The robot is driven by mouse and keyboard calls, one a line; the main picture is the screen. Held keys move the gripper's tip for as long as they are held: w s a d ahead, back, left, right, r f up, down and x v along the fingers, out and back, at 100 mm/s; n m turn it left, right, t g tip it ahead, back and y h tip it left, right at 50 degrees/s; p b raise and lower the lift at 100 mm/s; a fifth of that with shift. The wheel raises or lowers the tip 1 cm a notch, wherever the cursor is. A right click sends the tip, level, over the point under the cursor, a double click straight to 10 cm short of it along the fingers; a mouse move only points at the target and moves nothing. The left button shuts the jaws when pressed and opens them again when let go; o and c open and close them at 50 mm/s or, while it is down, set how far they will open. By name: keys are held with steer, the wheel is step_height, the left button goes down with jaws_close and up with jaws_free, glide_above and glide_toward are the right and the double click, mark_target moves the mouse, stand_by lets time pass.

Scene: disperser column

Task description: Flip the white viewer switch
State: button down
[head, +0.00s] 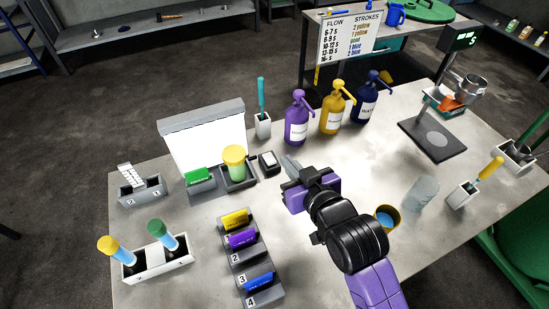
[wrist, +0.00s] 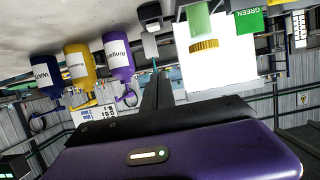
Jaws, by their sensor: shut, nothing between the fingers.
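The white viewer switch (head: 268,160) is a small dark box with a white top, on the table at the right of the lit white viewer panel (head: 205,138). My gripper (head: 287,161) is shut and empty, its fingers pointing toward the back of the table. Its fingertips appear just right of the switch in the head view; I cannot tell their height or whether they touch it. In the upside-down wrist view, the shut fingers (wrist: 155,78) lie below what looks like the switch box (wrist: 150,13). The lit panel also shows there (wrist: 218,62).
A cup with a yellow lid (head: 234,160) and a green block (head: 198,177) stand before the panel. A holder with a teal tool (head: 262,120) is behind the switch. Purple (head: 298,120), yellow (head: 333,112) and blue (head: 368,106) bottles stand behind my gripper. A yellow cup (head: 387,218) is at right.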

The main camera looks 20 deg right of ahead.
steer(key=f, duration=0.1)
steer(key=p, duration=0.1)
glide_above(274, 168)
steer(key=shift+g, duration=0.3)
steer(key=f, duration=0.2)
steer(key=w+f, duration=0.1)
steer(key=f, duration=0.1)
steer(key=shift+s+f+p, duration=0.2)
steer(key=shift+s+f, duration=0.05)
steer(key=shift+f, duration=0.35)
steer(key=shift+s+f+p, duration=0.15)
steer(key=shift+s+f, duration=0.05)
steer(key=shift+f, duration=0.35)
steer(key=shift+s+f, duration=0.1)
steer(key=shift+f, duration=0.65)
